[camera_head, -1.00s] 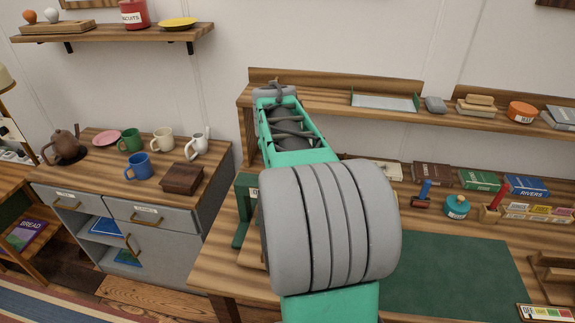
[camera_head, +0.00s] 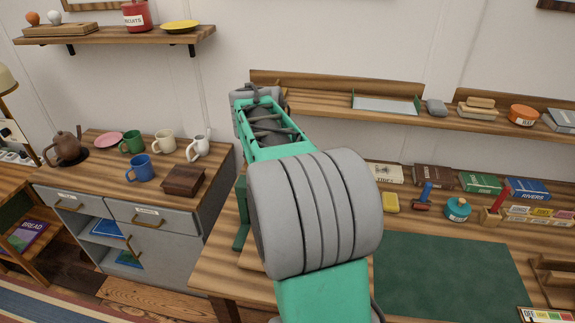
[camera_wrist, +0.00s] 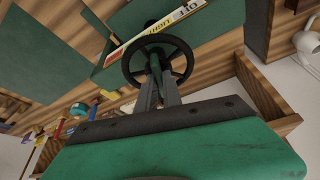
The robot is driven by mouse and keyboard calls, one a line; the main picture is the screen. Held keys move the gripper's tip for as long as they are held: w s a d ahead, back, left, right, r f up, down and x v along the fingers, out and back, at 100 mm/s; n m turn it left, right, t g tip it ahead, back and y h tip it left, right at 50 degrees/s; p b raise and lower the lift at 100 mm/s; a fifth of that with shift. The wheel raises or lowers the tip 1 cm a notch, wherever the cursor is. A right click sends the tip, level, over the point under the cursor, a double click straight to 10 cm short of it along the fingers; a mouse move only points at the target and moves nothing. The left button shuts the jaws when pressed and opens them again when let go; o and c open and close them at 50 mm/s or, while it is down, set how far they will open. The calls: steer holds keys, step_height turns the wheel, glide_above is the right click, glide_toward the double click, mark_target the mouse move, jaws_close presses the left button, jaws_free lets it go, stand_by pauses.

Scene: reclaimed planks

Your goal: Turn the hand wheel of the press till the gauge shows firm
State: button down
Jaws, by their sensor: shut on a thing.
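The black hand wheel (camera_wrist: 127,63) of the press shows in the wrist view, a round rim with spokes. My gripper (camera_wrist: 160,72) is shut on the wheel, its two grey fingers at the hub and spokes. Beside the wheel lies the gauge strip (camera_wrist: 178,16), with the words OFF and LIGHT and a yellow part. The wheel covers part of it, and I cannot read a pointer. In the head view only a dark green part of the press (camera_head: 241,212) shows left of my arm. My arm hides the wheel and my gripper there.
A green mat (camera_head: 450,275) covers the bench right of my arm. A coloured strip marked OFF (camera_head: 548,314) is at the front right. Mugs stand on the left cabinet.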

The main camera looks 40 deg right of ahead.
steer(key=c, duration=1.5)
jaws_free()
steer(key=v, duration=0.7)
steer(key=shift+a+r, duration=0.2)
steer(key=shift+r, duration=0.15)
